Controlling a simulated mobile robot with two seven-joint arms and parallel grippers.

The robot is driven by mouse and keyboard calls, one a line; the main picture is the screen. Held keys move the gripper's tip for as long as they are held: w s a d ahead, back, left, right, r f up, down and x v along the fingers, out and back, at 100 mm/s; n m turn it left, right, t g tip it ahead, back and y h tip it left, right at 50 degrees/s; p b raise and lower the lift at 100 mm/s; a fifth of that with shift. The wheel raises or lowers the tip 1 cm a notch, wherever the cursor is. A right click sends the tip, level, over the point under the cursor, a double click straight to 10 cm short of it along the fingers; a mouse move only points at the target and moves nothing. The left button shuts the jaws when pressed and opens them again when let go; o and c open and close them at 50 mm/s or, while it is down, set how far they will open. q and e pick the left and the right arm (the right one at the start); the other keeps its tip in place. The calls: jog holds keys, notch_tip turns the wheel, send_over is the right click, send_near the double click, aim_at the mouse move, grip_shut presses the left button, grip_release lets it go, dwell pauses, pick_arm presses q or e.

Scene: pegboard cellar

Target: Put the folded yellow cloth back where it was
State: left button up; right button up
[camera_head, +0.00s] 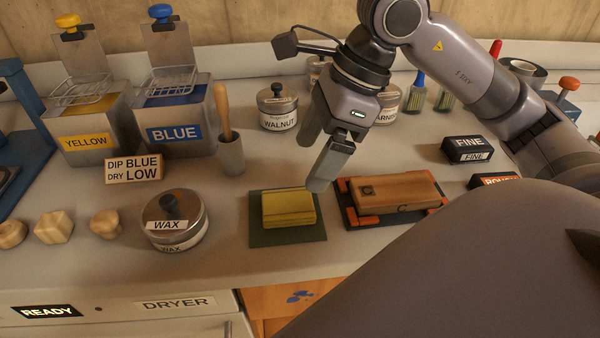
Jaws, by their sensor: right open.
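The folded yellow cloth (283,210) lies flat on a dark green mat (287,238) on the bench. My right gripper (322,165) is open and empty, above and just to the right of the cloth, with its fingers pointing down. It appears apart from the cloth. A gap shows between the cloth and the wooden box to its right. My left gripper is not in view.
A wax tin (176,222) stands left of the mat. A wooden box (394,195) sits in a black and orange holder on the right. Behind are a mortar with pestle (230,153) and a walnut tin (277,110). A large part of my own body covers the lower right.

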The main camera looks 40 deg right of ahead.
jog(key=shift+v, duration=1.45)
